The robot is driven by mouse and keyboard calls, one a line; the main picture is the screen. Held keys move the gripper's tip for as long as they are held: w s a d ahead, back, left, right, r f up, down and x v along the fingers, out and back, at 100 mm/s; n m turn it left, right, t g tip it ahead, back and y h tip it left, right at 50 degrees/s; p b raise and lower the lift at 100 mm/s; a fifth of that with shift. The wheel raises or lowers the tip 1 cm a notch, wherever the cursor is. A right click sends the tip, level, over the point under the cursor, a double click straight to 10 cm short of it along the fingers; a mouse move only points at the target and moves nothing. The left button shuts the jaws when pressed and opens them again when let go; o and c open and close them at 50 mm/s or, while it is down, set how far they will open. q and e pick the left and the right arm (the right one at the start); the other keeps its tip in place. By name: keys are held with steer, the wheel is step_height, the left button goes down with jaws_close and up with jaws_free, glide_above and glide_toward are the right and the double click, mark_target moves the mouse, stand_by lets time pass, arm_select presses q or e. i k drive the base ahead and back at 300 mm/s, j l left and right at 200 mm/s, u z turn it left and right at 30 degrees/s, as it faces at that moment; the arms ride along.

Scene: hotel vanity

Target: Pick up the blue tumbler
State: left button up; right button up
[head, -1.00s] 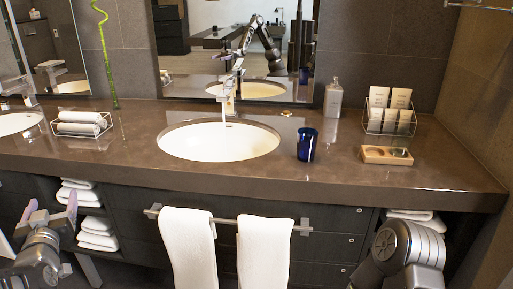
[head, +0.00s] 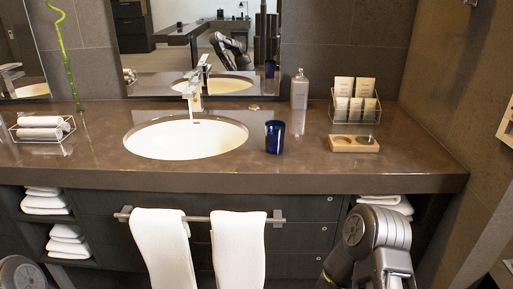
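The blue tumbler (head: 274,138) is a dark blue, shiny cup. It stands upright on the brown vanity counter (head: 330,178), just right of the oval sink, with nothing touching it. My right arm shows at the lower right, below the counter's front edge, and its gripper is out of the picture. Only a rounded piece of my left arm shows at the lower left corner, and its gripper is out of the picture too.
The sink (head: 186,138) with its faucet (head: 192,95) lies left of the tumbler. A bottle (head: 299,92), a wire rack of cards (head: 355,103) and a wooden tray (head: 337,143) stand to its right. White towels (head: 238,243) hang on the front rail.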

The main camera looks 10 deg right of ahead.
mark_target(275, 130)
steer(key=l+u, duration=0.1)
steer(key=u, duration=0.65)
steer(key=k+l+u, duration=0.1)
steer(key=l+u, duration=0.25)
steer(key=k+l+u, duration=0.2)
steer(key=l+u, duration=0.15)
steer(key=k+l+u, duration=0.2)
steer(key=l+u, duration=0.2)
steer(key=k+l+u, duration=0.1)
steer(key=k+l, duration=0.7)
